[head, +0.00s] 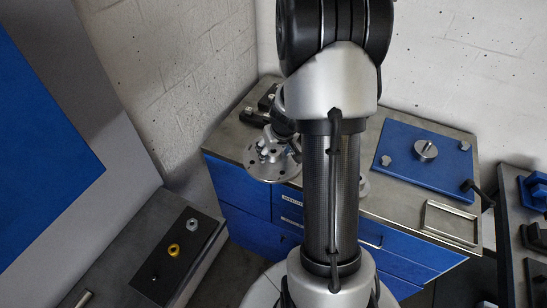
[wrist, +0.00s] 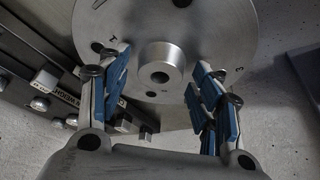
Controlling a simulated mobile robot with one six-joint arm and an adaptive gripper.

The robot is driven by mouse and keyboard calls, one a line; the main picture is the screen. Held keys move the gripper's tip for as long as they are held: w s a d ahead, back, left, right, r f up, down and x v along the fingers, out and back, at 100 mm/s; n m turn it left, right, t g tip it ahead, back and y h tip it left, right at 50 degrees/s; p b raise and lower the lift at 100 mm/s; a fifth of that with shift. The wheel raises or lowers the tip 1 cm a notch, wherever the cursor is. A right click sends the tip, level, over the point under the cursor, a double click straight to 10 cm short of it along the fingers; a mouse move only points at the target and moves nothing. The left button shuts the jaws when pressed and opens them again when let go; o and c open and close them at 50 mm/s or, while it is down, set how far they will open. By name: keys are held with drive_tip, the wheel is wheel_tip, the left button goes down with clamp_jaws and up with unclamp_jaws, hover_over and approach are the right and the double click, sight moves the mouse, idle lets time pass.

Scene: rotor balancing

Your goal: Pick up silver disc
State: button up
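The silver disc (wrist: 215,30) fills the upper part of the wrist view. It is a round metal plate with small holes, engraved marks and a raised central hub (wrist: 160,68). In the head view the disc (head: 268,172) shows at the front left edge of the workbench, below my gripper (head: 277,148). In the wrist view my gripper (wrist: 160,78) is open, with blue-padded fingers on either side of the hub. I cannot tell what supports the disc.
The workbench (head: 390,208) has blue drawers. A blue plate (head: 400,168) with a round metal part (head: 426,150) and a metal frame (head: 450,222) lie on its right side. Dark blocks (head: 256,117) stand at the back left. A side bench (head: 130,255) holds a black board (head: 165,262).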

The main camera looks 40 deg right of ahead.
clamp_jaws()
idle(0.5)
idle(0.3)
drive_tip(key=shift+w+r, duration=0.1)
